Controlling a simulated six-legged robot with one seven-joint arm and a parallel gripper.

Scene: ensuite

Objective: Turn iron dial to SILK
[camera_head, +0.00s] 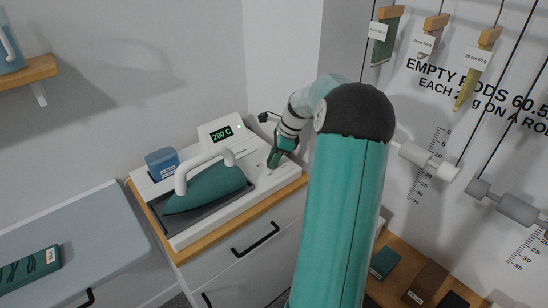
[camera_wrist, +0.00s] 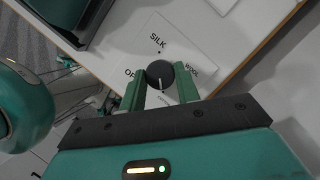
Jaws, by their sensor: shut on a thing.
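The round black iron dial (camera_wrist: 159,73) sits on a white panel in the wrist view. Its white pointer line faces down the picture, away from the SILK label (camera_wrist: 158,43) above it. WOOL (camera_wrist: 193,69) is at its right; the left label is partly hidden, and the lower one is too faint to read. My gripper (camera_wrist: 160,84) is shut on the dial, one green finger on each side. In the head view my gripper (camera_head: 275,160) reaches down to the right end of the white iron station (camera_head: 180,242). The dial is not clear there. The teal iron (camera_head: 207,188) rests on the station.
The station's display (camera_head: 222,134) reads 200 C. A blue container (camera_head: 162,163) stands at its back left. The station sits on a wood-topped drawer cabinet (camera_head: 240,240). A grey ironing surface (camera_head: 75,245) is at the left. Hanging rods and weights are at the right.

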